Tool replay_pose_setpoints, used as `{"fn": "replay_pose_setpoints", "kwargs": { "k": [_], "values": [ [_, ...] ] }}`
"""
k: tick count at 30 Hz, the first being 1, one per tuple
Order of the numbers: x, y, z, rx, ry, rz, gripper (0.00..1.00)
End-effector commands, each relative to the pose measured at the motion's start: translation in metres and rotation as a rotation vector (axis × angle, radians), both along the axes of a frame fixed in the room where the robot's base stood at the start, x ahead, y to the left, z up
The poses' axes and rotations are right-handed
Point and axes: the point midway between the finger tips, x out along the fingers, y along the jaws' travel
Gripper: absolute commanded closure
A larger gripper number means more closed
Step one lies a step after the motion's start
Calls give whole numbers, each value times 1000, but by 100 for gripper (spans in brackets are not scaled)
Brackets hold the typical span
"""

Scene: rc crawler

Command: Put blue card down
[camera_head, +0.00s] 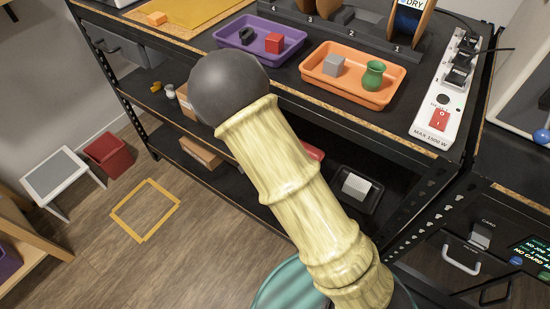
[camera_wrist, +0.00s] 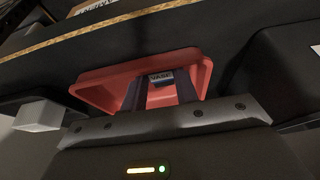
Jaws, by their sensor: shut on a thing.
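My gripper (camera_wrist: 161,80) shows in the wrist view with its two dark fingers close together. It is shut on a small, dark blue-grey piece with pale lettering, the blue card (camera_wrist: 161,75), seen nearly edge-on. The fingers and card are in front of or over a red tray (camera_wrist: 95,90); I cannot tell whether the card touches it. In the head view my arm hides the gripper and the card. Only a bit of the red tray (camera_head: 314,152) shows there, on the lower shelf beside my arm.
A black tray (camera_head: 374,203) with a whitish block (camera_head: 356,186) stands right of my arm on the lower shelf. Above, the shelf holds a purple tray (camera_head: 232,45), an orange tray (camera_head: 385,98) and a power strip (camera_head: 425,125). The shelf edge overhangs closely.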

Motion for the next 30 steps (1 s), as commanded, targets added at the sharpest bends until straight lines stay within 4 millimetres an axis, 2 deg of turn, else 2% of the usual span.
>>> {"fn": "replay_pose_setpoints", "kwargs": {
  "k": [5, 6, 8, 9, 20, 23, 30],
  "values": [
    [0, 0, -4, 0, 0, 0, 91],
    [0, 0, -3, 0, 0, -1, 63],
    [0, 0, -3, 0, 0, 0, 51],
    [0, 0, -3, 0, 0, 0, 49],
    [-1, 1, 3, 0, 0, 1, 49],
    [-4, 4, 13, 1, -1, 2, 49],
    [-18, 13, 54, 2, -1, 4, 49]
  ]
}}
